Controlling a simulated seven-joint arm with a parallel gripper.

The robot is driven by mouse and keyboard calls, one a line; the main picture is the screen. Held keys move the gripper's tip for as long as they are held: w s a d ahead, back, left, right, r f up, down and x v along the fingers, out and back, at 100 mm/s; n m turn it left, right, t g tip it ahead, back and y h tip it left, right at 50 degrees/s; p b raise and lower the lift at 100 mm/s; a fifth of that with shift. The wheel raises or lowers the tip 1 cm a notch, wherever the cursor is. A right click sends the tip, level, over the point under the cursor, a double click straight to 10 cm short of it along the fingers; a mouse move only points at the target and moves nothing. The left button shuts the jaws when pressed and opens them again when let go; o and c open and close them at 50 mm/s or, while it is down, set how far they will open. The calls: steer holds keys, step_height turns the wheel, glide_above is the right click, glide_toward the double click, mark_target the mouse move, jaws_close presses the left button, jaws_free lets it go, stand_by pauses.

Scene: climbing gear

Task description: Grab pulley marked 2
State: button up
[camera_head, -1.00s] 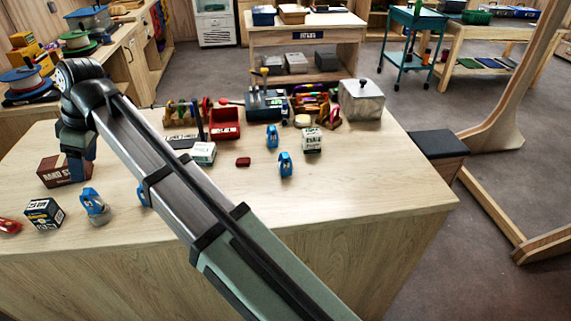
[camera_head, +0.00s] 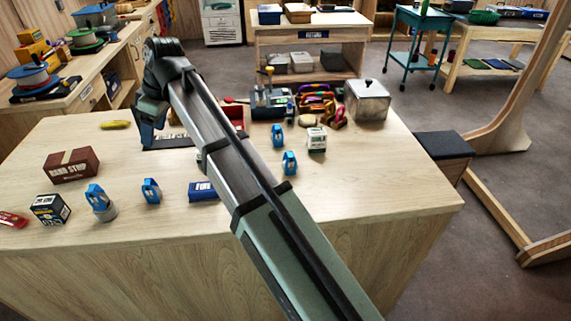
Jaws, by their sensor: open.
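Several blue pulleys stand on the wooden workbench (camera_head: 330,192). One pulley (camera_head: 151,191) stands at the left middle, and another pulley (camera_head: 98,199) left of it is beside or on a grey round piece. Two more, a rear pulley (camera_head: 277,135) and a front pulley (camera_head: 290,163), stand right of my arm. Their number marks are too small to read. My gripper (camera_head: 146,138) points down over the rear left of the bench, behind the left-middle pulley and apart from it. It is open, small and partly hidden by my wrist; I see nothing held in it.
A brown box (camera_head: 71,165), a black-and-white box (camera_head: 49,209) and a red item (camera_head: 12,219) lie at the left. A blue pack (camera_head: 203,191) lies beside my arm. A metal box (camera_head: 367,100) and coloured gear crowd the back. The bench's right front is clear.

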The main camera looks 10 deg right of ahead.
steer(key=w+d+f+m, duration=0.15)
steer(key=w+d, duration=0.35)
steer(key=d, duration=0.6)
steer(key=n+h, duration=0.3)
steer(key=h, duration=0.1)
glide_above(290, 154)
steer(key=shift+m+g, duration=0.25)
steer(key=shift+g, duration=0.05)
steer(key=f, duration=0.5)
steer(key=shift+w+a, duration=0.15)
steer(key=shift+w, duration=0.2)
steer(key=shift+s+n, duration=0.3)
steer(key=shift+n, duration=0.6)
steer(key=shift+f+n, duration=0.1)
steer(key=shift+n, duration=0.4)
steer(key=shift+f, duration=3.75)
